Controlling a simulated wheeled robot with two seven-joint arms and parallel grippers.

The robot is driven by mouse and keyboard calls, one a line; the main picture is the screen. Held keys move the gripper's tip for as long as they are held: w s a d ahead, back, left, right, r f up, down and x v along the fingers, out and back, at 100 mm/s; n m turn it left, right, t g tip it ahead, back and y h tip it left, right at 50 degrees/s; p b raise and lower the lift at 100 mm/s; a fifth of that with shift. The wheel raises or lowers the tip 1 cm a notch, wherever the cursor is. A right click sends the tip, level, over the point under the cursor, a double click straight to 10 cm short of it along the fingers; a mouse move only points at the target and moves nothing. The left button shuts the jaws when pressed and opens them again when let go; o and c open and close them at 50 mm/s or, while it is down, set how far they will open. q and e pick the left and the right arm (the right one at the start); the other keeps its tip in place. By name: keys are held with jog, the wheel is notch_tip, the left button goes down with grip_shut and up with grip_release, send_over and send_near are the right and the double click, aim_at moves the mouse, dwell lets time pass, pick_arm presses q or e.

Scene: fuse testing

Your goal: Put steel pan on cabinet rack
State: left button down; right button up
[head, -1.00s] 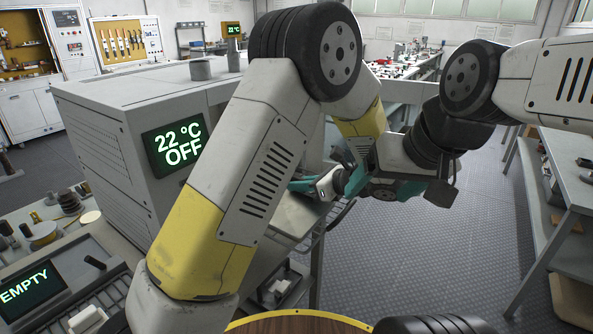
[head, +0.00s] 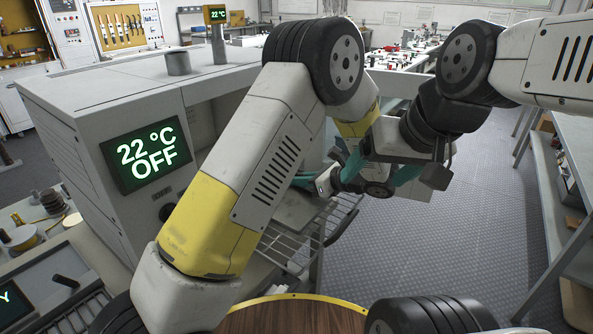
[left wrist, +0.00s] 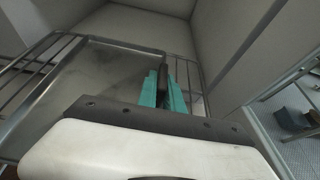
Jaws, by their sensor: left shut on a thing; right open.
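The steel pan (left wrist: 95,85) is a flat grey tray with a low rim. In the left wrist view it lies over the wire rack (left wrist: 22,68), at the cabinet's opening. Part of the pan (head: 298,212) shows in the head view behind my left arm. My left gripper (left wrist: 163,92) has its teal fingers shut on the pan's near edge; it also shows in the head view (head: 306,182). I cannot tell whether the pan rests fully on the rack. My right gripper (head: 379,173) is open, right of the pan and apart from it.
The grey cabinet (head: 75,150) reads "22 °C OFF" and its chamber (left wrist: 135,30) is open. A bench with spools (head: 35,232) stands at the left. A grey bench (head: 565,170) stands at the right, with clear floor (head: 425,240) between.

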dwell(0.3)
pick_arm(q)
jog(key=c, duration=1.5)
grip_release()
jog(key=shift+f, duration=0.1)
jog(key=shift+r, duration=0.2)
